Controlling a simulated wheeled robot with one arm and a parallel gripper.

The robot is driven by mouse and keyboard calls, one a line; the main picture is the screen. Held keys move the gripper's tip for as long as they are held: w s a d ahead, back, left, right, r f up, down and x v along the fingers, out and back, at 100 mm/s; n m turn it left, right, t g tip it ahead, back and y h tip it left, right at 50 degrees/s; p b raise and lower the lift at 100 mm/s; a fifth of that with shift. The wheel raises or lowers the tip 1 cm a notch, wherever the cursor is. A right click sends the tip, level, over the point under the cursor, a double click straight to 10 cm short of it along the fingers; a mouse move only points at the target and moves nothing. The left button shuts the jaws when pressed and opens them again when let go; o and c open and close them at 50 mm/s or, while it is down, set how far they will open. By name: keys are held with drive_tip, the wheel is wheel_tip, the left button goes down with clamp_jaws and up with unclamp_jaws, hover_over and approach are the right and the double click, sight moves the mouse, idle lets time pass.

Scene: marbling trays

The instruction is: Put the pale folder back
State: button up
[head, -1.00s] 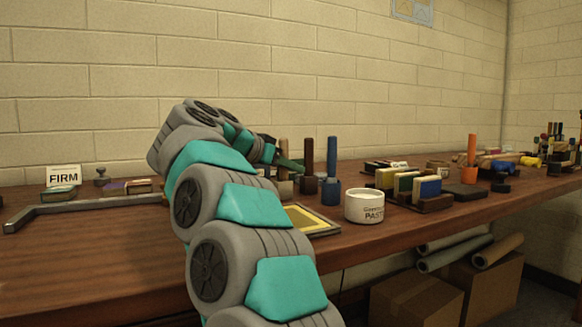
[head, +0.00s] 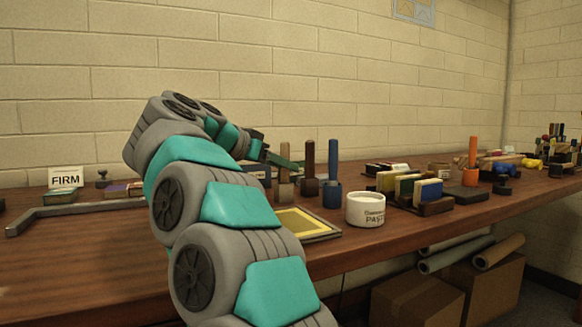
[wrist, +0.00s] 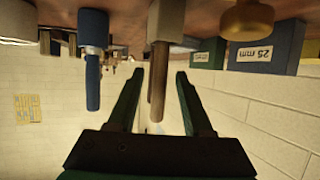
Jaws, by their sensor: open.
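The blue handle (wrist: 93,85) is outside the left finger.
A yellow framed tray (head: 305,224) and a white paste tub (head: 365,209) stand in front of the holders. A rack of coloured blocks (head: 415,193) is to the right. In the wrist view, a brass knob (wrist: 247,20) and a blue 25 mm box (wrist: 262,50) sit beside the holder.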

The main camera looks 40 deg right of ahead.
drive_tip(key=p+v, duration=0.1)
drive_tip(key=v, duration=0.7)
